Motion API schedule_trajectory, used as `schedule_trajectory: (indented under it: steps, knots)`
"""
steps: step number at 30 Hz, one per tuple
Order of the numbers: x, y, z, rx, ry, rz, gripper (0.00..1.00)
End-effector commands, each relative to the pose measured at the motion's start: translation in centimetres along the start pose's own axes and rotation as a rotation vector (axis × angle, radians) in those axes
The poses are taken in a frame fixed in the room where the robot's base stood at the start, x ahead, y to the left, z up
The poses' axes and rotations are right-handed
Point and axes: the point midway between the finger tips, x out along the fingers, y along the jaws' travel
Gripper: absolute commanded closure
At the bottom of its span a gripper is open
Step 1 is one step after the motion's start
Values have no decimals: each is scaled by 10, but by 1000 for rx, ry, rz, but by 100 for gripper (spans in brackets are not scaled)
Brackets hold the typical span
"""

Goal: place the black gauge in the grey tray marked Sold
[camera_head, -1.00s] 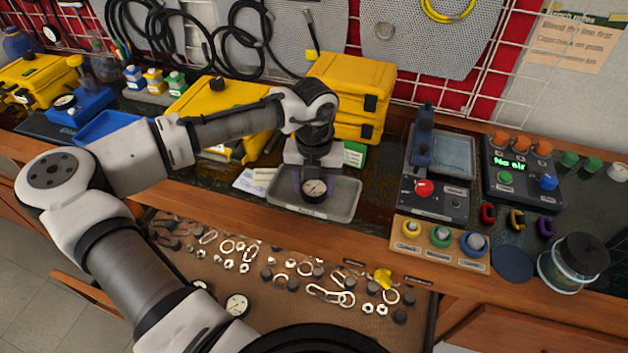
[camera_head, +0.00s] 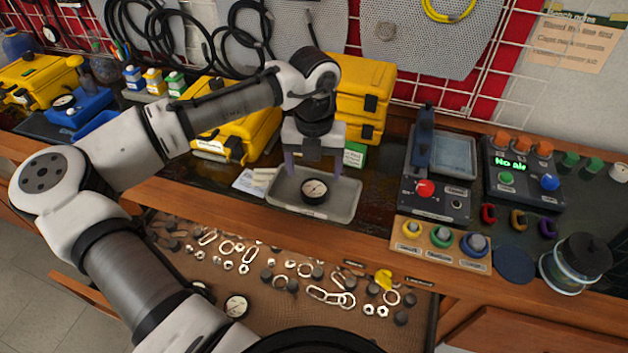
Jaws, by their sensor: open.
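A round black gauge (camera_head: 314,190) with a white dial lies face up in the grey tray (camera_head: 336,213) on the bench. The tray's front label is too small to read. My gripper (camera_head: 313,170) is above the tray, behind and over the gauge. Its two fingers are spread apart, with nothing between them.
Yellow cases (camera_head: 352,100) stand behind the tray. A control panel (camera_head: 437,200) with a red knob is to the right, with a wooden block (camera_head: 440,250) of coloured knobs in front. Below, an open drawer (camera_head: 260,310) holds rings, nuts and another gauge (camera_head: 237,306).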

Motion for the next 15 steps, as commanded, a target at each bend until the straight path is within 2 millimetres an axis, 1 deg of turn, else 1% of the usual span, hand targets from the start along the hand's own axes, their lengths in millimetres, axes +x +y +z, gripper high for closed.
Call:
schedule_trajectory:
  steps: [3,7,10,15]
  knots:
    - [-26,0,1,0,-2,-1,25]
    - [-49,0,0,1,-1,-1,25]
    - [-61,0,0,2,-1,0,25]
    - [-70,0,0,1,1,0,25]
